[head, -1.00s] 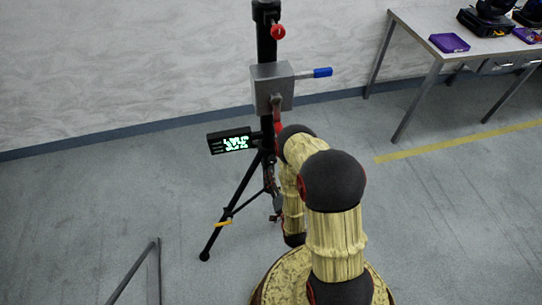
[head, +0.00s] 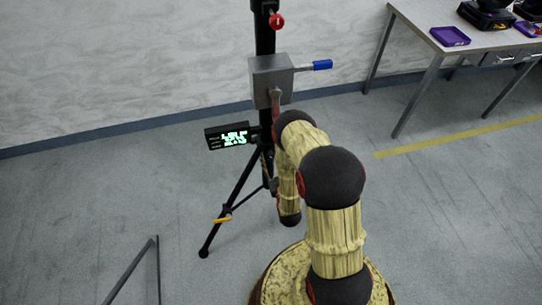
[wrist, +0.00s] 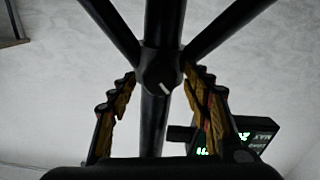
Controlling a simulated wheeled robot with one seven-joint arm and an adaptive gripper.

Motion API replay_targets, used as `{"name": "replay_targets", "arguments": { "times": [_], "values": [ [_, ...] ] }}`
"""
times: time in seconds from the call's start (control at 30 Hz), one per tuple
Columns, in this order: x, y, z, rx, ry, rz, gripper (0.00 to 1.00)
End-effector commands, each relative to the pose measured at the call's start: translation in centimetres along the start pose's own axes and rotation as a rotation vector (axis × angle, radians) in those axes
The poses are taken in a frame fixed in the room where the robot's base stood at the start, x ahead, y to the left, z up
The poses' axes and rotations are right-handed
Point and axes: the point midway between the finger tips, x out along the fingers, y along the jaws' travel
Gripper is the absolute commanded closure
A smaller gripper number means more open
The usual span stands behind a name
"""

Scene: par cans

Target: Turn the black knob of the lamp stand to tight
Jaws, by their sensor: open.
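The black lamp stand (head: 264,40) stands upright on tripod legs in the head view. My gripper (wrist: 160,73) is open, one finger to the left and one to the right of the knob. The fingertips are close to the knob; I cannot tell whether they touch it. In the head view my arm hides the knob, and I cannot make out my gripper clearly.
A grey box (head: 270,80) with a blue-ended handle (head: 322,64) is on the pole. A red knob (head: 276,21) sits above it. A small black display (head: 228,136) with green text is beside the pole. A table (head: 480,45) stands at right; the floor between is clear.

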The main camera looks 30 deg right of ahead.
Motion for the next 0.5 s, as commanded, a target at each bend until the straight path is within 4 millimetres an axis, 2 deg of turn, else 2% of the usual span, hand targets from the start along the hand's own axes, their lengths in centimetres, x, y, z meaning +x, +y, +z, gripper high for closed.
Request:
{"name": "replay_targets", "arguments": {
  "times": [0.2, 0.5],
  "values": [
    [1.7, 0.0, 0.1, 0.001, -0.001, 0.000, 0.51],
    [1.8, 0.0, 0.0, 0.001, -0.001, 0.000, 0.52]
  ]
}}
